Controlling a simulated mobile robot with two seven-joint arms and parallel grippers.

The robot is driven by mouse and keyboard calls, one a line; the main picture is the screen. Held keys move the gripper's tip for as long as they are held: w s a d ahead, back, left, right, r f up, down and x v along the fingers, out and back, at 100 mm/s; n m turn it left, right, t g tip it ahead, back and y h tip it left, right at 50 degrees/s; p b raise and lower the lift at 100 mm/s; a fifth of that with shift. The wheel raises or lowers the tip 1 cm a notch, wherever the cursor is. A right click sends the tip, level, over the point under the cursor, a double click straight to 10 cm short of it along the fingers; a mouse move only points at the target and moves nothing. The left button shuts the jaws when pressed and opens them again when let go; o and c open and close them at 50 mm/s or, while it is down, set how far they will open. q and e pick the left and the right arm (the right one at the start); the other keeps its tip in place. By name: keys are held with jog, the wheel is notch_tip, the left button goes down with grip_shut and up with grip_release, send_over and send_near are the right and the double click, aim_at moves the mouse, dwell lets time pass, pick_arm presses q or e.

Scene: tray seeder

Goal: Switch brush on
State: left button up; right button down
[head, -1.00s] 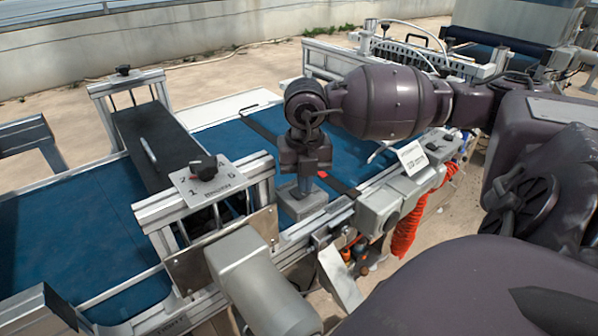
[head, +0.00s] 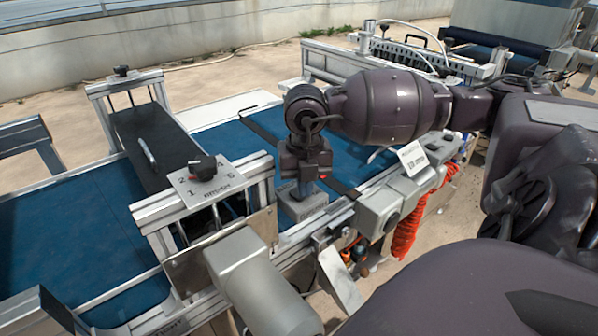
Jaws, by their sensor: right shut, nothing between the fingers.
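The brush unit is a dark housing (head: 150,150) set across the blue belt at the left. In front of it a silver plate (head: 228,181) carries a black knob (head: 203,168), numbers and a label too small to read surely. My right gripper (head: 303,192) points down, right of this plate, with its fingers shut and empty. Its tips are just above or at a small grey box (head: 303,207) with a label on the machine's near side. The fingers hide part of the box top, so a switch there and contact cannot be made out. My left gripper is out of view.
The blue belt (head: 75,225) runs between silver rails. A grey motor (head: 255,285) sticks out at the front. Grey boxes (head: 380,210), a white label plate (head: 412,158) and an orange coiled hose (head: 406,235) are right of my gripper.

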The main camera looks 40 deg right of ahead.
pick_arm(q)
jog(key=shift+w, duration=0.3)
pick_arm(e)
jog(key=shift+f, duration=0.15)
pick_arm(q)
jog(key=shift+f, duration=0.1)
pick_arm(e)
jog(key=shift+f, duration=0.1)
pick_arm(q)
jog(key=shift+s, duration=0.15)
pick_arm(e)
jog(key=shift+f, duration=0.1)
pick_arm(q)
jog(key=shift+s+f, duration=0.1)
pick_arm(e)
jog(key=shift+r, duration=0.2)
jog(key=shift+r+p, duration=0.45)
jog(key=shift+r, duration=0.65)
jog(key=shift+r+p, duration=0.75)
jog(key=shift+r, duration=0.85)
jog(key=shift+r+p, duration=0.3)
jog(key=shift+r, duration=0.35)
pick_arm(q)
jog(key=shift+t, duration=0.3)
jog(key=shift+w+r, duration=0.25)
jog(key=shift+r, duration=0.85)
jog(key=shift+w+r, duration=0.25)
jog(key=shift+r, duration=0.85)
